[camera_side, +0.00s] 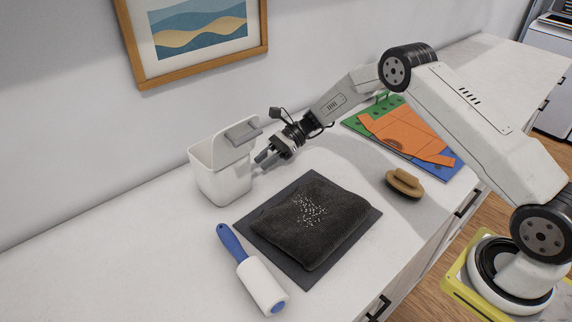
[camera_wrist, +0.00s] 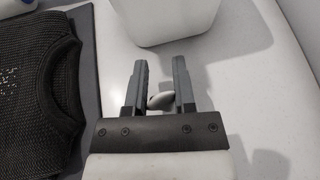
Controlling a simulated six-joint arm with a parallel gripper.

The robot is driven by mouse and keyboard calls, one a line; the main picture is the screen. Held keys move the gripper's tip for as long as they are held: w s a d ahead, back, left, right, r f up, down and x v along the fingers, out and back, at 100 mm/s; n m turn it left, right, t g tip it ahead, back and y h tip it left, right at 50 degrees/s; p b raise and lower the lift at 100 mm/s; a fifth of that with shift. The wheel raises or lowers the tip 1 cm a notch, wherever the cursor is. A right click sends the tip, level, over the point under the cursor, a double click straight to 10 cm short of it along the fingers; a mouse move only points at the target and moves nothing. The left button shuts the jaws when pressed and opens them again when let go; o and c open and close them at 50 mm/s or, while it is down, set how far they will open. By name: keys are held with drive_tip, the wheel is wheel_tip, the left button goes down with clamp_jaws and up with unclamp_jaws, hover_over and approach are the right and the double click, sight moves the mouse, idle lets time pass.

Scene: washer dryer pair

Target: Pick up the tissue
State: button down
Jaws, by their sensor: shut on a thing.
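My gripper (camera_side: 265,158) is low over the white counter, just right of the white bin. In the wrist view its two dark fingers (camera_wrist: 160,90) stand on either side of a small, pale, rounded thing that looks like the tissue (camera_wrist: 160,101). The gripper is shut on it, with the tissue between the fingers and nearer their base than their tips. Its underside is hidden, and I cannot tell whether it touches the counter. In the side view I cannot make the tissue out behind the fingers.
A folded black knit (camera_side: 318,232) lies on a dark mat (camera_side: 262,250), with a lint roller (camera_side: 262,284) at the front. A brush (camera_side: 403,184) and an orange garment (camera_side: 402,135) lie to the right.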

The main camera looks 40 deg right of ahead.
drive_tip(key=shift+r, duration=0.5)
drive_tip(key=s+d+r, duration=0.1)
drive_tip(key=s+r, duration=1)
drive_tip(key=s, duration=0.3)
drive_tip(key=shift+d, duration=0.2)
